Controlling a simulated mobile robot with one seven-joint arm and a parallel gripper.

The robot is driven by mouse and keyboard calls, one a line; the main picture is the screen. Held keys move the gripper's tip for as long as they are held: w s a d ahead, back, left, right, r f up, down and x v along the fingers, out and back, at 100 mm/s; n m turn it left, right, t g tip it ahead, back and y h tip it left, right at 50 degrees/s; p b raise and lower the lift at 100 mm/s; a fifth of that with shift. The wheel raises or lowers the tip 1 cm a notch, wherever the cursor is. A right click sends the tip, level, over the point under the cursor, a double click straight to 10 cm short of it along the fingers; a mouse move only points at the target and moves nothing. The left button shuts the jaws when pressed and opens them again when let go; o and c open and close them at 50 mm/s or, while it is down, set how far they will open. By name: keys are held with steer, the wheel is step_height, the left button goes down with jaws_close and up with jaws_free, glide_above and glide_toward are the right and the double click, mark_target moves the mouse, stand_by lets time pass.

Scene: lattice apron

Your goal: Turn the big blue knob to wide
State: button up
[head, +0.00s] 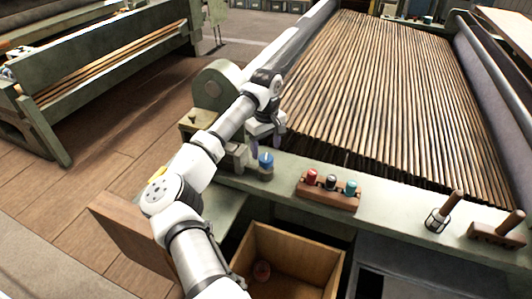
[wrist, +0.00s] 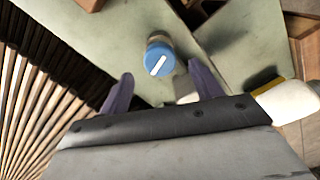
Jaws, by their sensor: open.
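The big blue knob (head: 266,160) stands on the green metal apron, near its left end. In the wrist view the knob (wrist: 160,61) has a round blue top with a white pointer line running from lower left to upper right. My gripper (head: 268,147) is open above and beside the knob. In the wrist view its two purple fingers (wrist: 164,80) are spread to either side, with the knob just beyond the fingertips and apart from them. I cannot make out a scale or the word wide.
A wooden block with red, black and teal knobs (head: 330,190) sits to the right. Further right are a wooden-handled tool in a wire holder (head: 440,215) and another wooden-handled piece (head: 498,230). An open wooden box (head: 290,245) is below the apron edge. Wooden slats (head: 390,90) lie behind.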

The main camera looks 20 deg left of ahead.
mark_target(266, 158)
steer(key=shift+f+p, duration=0.3)
steer(key=shift+f, duration=1.85)
steer(key=shift+c, duration=0.4)
